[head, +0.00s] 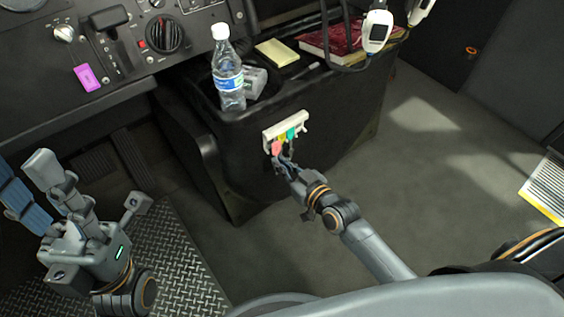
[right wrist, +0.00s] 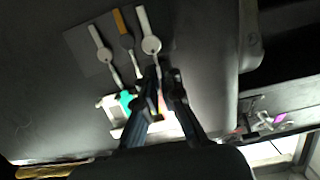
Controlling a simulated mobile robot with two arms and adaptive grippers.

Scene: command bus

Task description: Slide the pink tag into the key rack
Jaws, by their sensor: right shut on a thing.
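The white key rack (head: 301,119) is on the side of the black console, and it also shows in the right wrist view (right wrist: 117,133). The pink tag (head: 276,149) is at the rack's left end, at the fingertips of my right gripper (head: 279,161). That gripper is shut on it; the fingers (right wrist: 165,96) partly hide the tag in the wrist view. I cannot tell whether the tag is inside its slot. A yellow tag (head: 283,139) and a green tag (head: 292,133) sit in the rack beside it. My left gripper (head: 92,183) is open and empty at the lower left.
A water bottle (head: 228,75), a yellow pad (head: 277,53) and a red book (head: 325,45) are on the console top. A magenta label (head: 88,78) is on the dashboard. The floor (head: 440,160) right of the console is clear.

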